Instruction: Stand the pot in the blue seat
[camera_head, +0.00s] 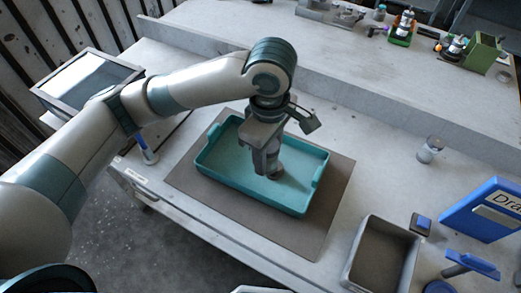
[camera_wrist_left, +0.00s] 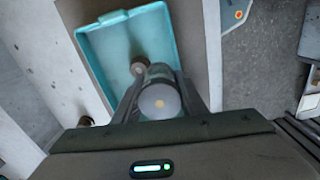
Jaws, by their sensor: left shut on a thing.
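My left gripper (camera_head: 266,160) points down into the teal tray (camera_head: 243,196) in the head view. In the left wrist view, it is shut on a grey cylindrical pot (camera_wrist_left: 160,101) with a pale round end and a yellow dot. The fingers hide the pot's sides, and I cannot tell whether it touches the tray floor. A round blue piece (camera_head: 440,287), possibly the blue seat, is cut off at the lower right edge of the head view. My right gripper is not in view.
The tray lies on a brown mat (camera_head: 325,215). To its right are an empty grey bin (camera_head: 352,262), a small dark block with a blue top (camera_head: 420,223), a blue sign stand (camera_head: 475,212) and a small jar (camera_head: 430,150). Table between mat and jar is clear.

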